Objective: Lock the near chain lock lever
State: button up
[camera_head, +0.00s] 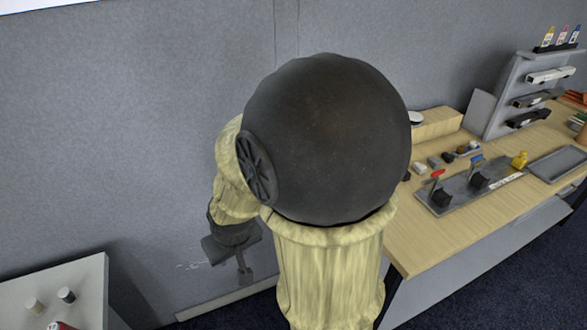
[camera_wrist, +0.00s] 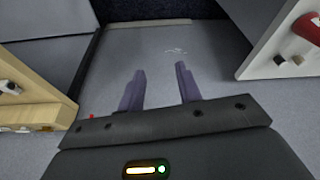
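Two lever devices stand on a grey plate (camera_head: 460,192) on the wooden table at right in the head view. The closer device has a red-tipped lever (camera_head: 438,174); the farther one has a blue-tipped lever (camera_head: 476,159). Both levers look raised and tilted, but detail is too small to judge their lock state. My gripper (camera_wrist: 159,82) is open and empty, its two fingers apart in the wrist view. In the head view my gripper (camera_head: 238,262) hangs below my arm, left of the wooden table and well away from both levers.
The wooden table (camera_head: 440,237) also bears a yellow object (camera_head: 519,160), a grey tray (camera_head: 560,163), several small parts and a rack (camera_head: 516,92). A white surface (camera_head: 82,285) with small cylinders is at lower left. A grey partition (camera_head: 120,120) stands behind my arm.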

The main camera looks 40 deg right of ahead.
jog(key=w+d+f+m+t+h+b, duration=0.1)
jog(key=w+d+f+t+b, duration=0.35)
jog(key=d, duration=0.45)
jog(key=w+d+f+m+t+h+b, duration=0.2)
jog(key=w+d+f+b, duration=0.2)
jog(key=w+d+b, duration=0.4)
jog(key=s+d+f+m+t+b, duration=0.1)
jog(key=d+t+b, duration=0.6)
jog(key=d, duration=0.9)
jog(key=shift+s+f+h, duration=0.3)
jog(key=shift+s+f, duration=0.25)
jog(key=shift+s, duration=0.45)
jog(key=shift+d, duration=0.1)
jog(key=x, duration=1.7)
jog(key=shift+w, duration=0.25)
jog(key=shift+d+r, duration=0.1)
jog(key=shift+r, duration=0.05)
